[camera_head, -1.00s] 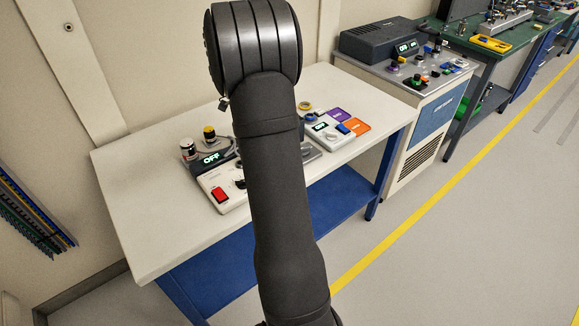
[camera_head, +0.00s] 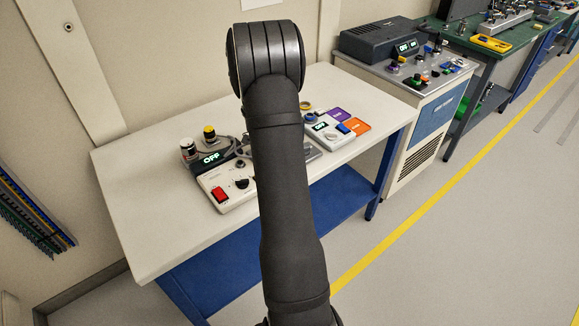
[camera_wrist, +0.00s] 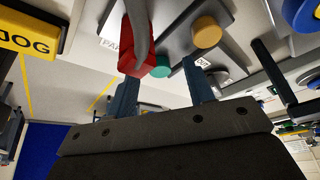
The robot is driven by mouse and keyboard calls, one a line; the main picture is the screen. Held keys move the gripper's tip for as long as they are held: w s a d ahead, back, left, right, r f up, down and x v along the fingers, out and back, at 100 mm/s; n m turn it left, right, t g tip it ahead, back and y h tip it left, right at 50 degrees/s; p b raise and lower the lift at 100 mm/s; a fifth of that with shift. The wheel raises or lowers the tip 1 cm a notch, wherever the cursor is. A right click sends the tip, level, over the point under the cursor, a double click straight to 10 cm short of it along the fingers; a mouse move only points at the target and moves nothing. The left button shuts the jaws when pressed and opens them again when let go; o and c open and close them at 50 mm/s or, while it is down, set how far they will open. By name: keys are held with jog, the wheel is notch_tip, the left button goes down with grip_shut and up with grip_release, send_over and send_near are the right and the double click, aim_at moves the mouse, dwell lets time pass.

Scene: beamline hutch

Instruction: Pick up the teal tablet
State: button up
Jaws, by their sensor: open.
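In the wrist view a small round teal piece (camera_wrist: 163,67), which looks like the teal tablet, shows on a grey surface. A red block with a grey bar partly covers it. A tan round tablet (camera_wrist: 207,32) lies to its right. My gripper (camera_wrist: 163,90) is open and empty, its two blue-grey fingers apart, with the teal piece showing in the gap between them, beyond the tips. I cannot tell how far off it is. In the head view my arm hides the gripper, and I cannot make out the teal tablet.
The red block (camera_wrist: 133,66) is close to the left finger. A yellow JOG block (camera_wrist: 28,33) is at the left. In the head view the white bench (camera_head: 150,232) holds a control box with a red switch (camera_head: 220,194), an OFF display (camera_head: 211,157), and purple and orange pads (camera_head: 356,126).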

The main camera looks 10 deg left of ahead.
jog(key=shift+f, duration=0.1)
grip_shut()
dwell(0.3)
notch_tip(320, 180, up, 4)
jog(key=shift+r, duration=0.1)
jog(key=s+d+r, duration=0.4)
jog(key=d+r, duration=0.2)
jog(key=d, duration=0.5)
jog(key=shift+r, duration=0.4)
